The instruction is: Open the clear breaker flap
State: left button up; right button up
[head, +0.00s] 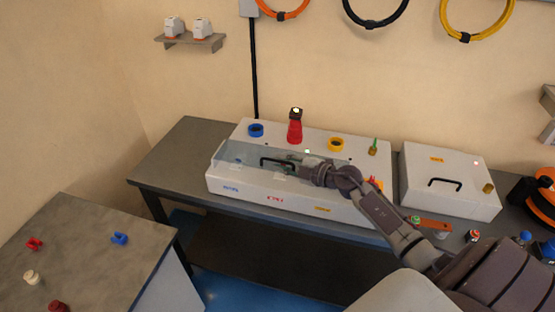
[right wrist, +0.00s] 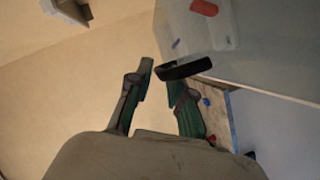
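The clear breaker flap (head: 240,148) is a see-through cover lying over the left front part of the white box (head: 345,206), and looks down. Its black handle (head: 277,160) is on the flap, just left of my right gripper (head: 303,170). In the right wrist view the two fingers of my right gripper (right wrist: 160,76) stand apart. The black handle (right wrist: 186,68) lies at the fingertips, with its near end by the gap between them. I cannot tell whether they touch it. My left gripper is in neither view.
A second white box (head: 449,181) with a black handle is at the right. A side table (head: 85,255) with small parts is at the left front.

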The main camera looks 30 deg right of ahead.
jog(key=shift+x, duration=1.2)
grip_shut()
